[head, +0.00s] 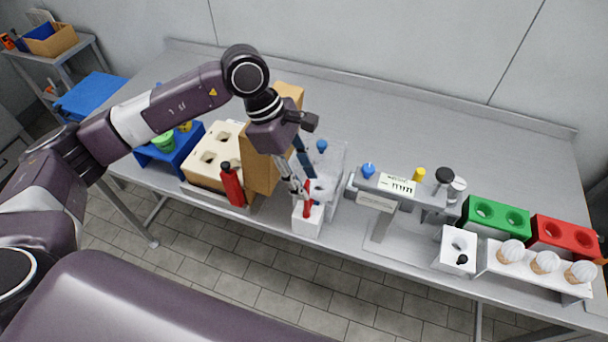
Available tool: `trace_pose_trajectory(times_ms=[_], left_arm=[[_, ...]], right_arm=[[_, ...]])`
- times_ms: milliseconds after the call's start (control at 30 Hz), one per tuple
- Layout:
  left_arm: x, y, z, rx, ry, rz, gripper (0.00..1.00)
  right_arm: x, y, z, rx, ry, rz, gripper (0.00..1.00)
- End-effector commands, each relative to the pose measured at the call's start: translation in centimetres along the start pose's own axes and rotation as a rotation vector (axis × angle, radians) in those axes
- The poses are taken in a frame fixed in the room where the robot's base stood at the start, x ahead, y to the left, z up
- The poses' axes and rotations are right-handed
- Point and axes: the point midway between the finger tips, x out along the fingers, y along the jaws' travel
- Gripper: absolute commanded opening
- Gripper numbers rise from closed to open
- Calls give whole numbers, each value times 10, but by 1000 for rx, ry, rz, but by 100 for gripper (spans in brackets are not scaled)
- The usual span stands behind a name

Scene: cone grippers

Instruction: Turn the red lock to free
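A small red upright piece (307,208), which looks like the red lock, shows at the white box (309,222) near the table's front edge. My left gripper (302,194) reaches down from above, with its fingertips right at the top of the red piece. The fingers partly cover it, and I cannot tell whether they touch it or close on it. Which way the lock is turned is too small to see. My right gripper is not in view.
A red bottle (232,187) and a tall brown box (262,172) stand close left of the gripper. A clear-walled case (338,160) is just behind. Right are a grey dispenser (400,196), a green holder (484,212), a red holder (562,238) and a cone rack (528,271). The back table is clear.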

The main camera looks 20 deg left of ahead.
Motion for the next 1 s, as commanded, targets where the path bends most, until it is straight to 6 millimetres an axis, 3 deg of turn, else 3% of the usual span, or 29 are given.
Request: trace_pose_trajectory(times_ms=[33, 367, 667, 1000], left_arm=[[0, 0, 0, 0, 0, 0, 35], [0, 0, 0, -1, 0, 1, 0], [1, 0, -1, -22, 0, 11, 0], [5, -1, -2, -198, -1, 89, 0]], right_arm=[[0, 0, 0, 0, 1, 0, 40], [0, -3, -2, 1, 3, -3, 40], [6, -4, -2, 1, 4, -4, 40], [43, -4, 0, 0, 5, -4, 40]])
